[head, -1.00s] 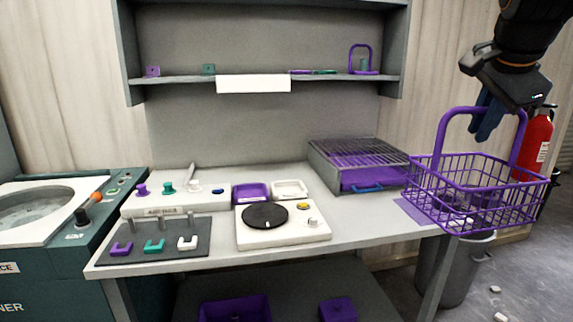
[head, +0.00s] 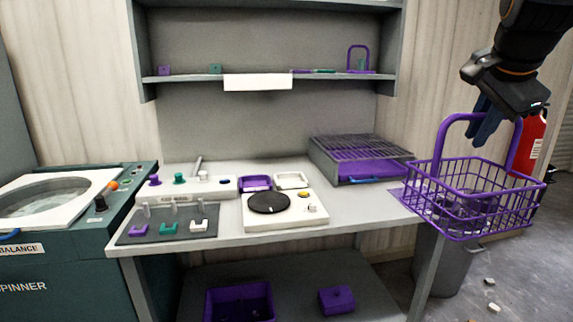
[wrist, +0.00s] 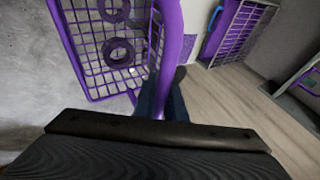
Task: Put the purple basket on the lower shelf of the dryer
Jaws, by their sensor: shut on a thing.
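The purple basket (head: 470,205) hangs in the air at the right of the head view, in front of the bench's right end. My gripper (head: 488,122) is shut on its tall handle. In the wrist view the handle (wrist: 172,50) runs up from between my fingers (wrist: 163,104), and the basket's wire mesh (wrist: 85,62) shows at upper left. Dark ring-shaped parts (wrist: 118,52) lie inside the basket. No dryer is clearly identifiable; the grey unit with a wire rack (head: 360,158) on the bench may be something else.
The bench (head: 370,212) carries a white round-plate device (head: 285,210) and a pegged panel (head: 168,228). A spinner (head: 70,245) stands at left. A grey bin (head: 440,262) and a red extinguisher (head: 527,145) stand at right. Small pale bits lie on the floor (head: 520,275).

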